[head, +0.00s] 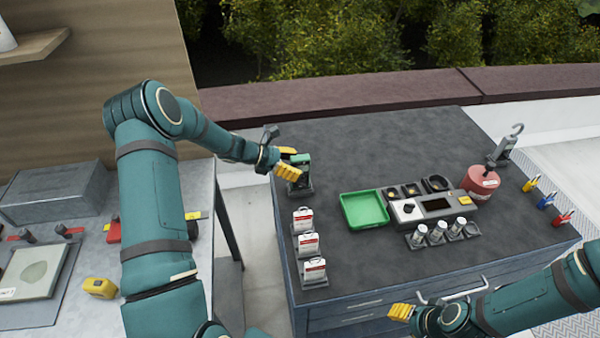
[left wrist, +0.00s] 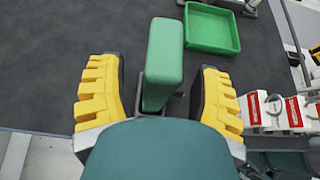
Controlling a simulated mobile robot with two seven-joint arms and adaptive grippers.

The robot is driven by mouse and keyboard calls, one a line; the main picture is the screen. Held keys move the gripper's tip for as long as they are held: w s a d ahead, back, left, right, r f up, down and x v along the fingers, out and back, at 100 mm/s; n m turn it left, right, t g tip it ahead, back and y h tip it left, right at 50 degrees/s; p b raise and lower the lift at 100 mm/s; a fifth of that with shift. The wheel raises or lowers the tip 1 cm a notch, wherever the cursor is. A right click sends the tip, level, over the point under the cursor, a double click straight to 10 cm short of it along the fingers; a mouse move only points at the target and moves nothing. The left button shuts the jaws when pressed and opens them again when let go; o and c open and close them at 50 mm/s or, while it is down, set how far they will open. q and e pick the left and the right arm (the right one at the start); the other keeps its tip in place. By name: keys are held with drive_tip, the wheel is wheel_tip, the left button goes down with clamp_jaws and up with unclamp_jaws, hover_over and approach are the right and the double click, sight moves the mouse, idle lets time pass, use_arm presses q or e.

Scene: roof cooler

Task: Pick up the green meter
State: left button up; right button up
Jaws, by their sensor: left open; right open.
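The green meter (head: 301,159) stands upright in a dark holder near the left edge of the dark worktop. In the left wrist view it shows as a green block (left wrist: 164,62) between the yellow fingers. My left gripper (head: 289,163) is open, with one finger on each side of the meter. A gap shows between each finger and the meter in the left wrist view. My right gripper (head: 402,312) is low at the worktop's front edge, far from the meter. It is open and empty, and partly hidden by its own arm.
A green tray (head: 364,209) lies right of the meter. Several white boxes with red labels (head: 308,243) stand in a row in front of it. A grey device (head: 436,205), small vials (head: 438,232) and a red container (head: 481,181) are further right. The worktop's back is clear.

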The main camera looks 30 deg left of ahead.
use_arm(q)
drive_tip(key=shift+x, duration=1.15)
clamp_jaws()
drive_tip(key=shift+r, duration=0.2)
